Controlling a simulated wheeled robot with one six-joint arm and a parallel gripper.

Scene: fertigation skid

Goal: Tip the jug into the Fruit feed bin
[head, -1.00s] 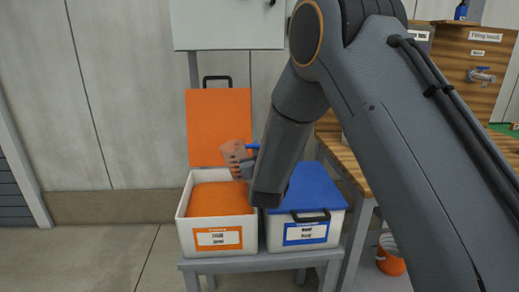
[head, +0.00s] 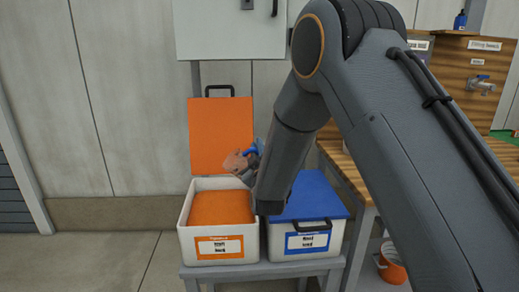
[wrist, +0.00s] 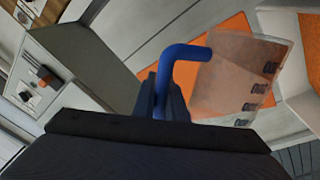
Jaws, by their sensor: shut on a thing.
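The jug (wrist: 235,75) is clear with dark marks on its side and a blue handle (wrist: 180,60). My gripper (wrist: 163,98) is shut on the blue handle. In the head view the jug (head: 236,162) is tilted over toward the left, above the open orange-lidded bin (head: 188,218). The bin's label is too blurred to read surely. Its orange lid (head: 221,137) stands up at the back, and its inside looks orange. My arm hides part of the jug and gripper in the head view. I cannot tell whether anything is in the jug.
A bin with a shut blue lid (head: 312,197) stands right beside the open bin on a grey stand (head: 240,268). A grey cabinet (head: 228,30) hangs above. A wooden bench with a tap (head: 481,85) is at the right, with an orange bucket (head: 391,265) below.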

